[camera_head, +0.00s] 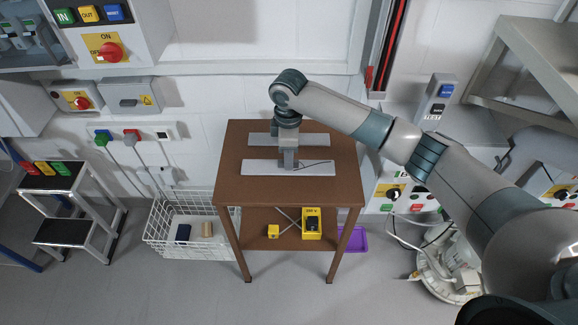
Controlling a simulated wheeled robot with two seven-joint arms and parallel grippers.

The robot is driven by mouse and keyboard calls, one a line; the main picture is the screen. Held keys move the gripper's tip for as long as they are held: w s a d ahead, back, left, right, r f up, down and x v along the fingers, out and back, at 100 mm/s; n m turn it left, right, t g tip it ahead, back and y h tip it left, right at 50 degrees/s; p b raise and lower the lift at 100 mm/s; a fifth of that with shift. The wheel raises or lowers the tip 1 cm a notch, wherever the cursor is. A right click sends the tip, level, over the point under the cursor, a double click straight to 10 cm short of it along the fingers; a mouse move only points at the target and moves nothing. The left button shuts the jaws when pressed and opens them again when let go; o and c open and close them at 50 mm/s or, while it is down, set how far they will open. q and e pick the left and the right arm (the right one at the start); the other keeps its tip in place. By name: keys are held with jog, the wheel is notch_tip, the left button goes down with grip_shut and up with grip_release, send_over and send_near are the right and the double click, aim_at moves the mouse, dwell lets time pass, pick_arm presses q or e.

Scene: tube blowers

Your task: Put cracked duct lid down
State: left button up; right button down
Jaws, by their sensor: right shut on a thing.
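A brown wooden table (343,180) stands in the middle of the view. My right gripper (289,164) points down over its top and is shut on a flat, light grey lid. This cracked duct lid (260,167) lies level, with a thin dark crack line across its right part. I cannot tell whether it touches the tabletop or is just above it. A similar grey lid (317,140) lies behind it on the table, partly hidden by my gripper. My left gripper is not in view.
The table's lower shelf (258,225) holds a yellow device (312,224) and a small yellow block (273,231). A white wire basket (160,230) stands to the left and a step stool (60,205) beyond it. The front strip of the tabletop is clear.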

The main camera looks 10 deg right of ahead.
notch_tip(320, 180, down, 3)
jog(key=shift+f+p, duration=0.15)
jog(key=shift+p, duration=0.45)
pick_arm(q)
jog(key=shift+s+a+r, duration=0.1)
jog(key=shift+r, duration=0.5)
pick_arm(e)
jog(key=shift+f, duration=0.35)
jog(key=c, duration=1.8)
grip_release()
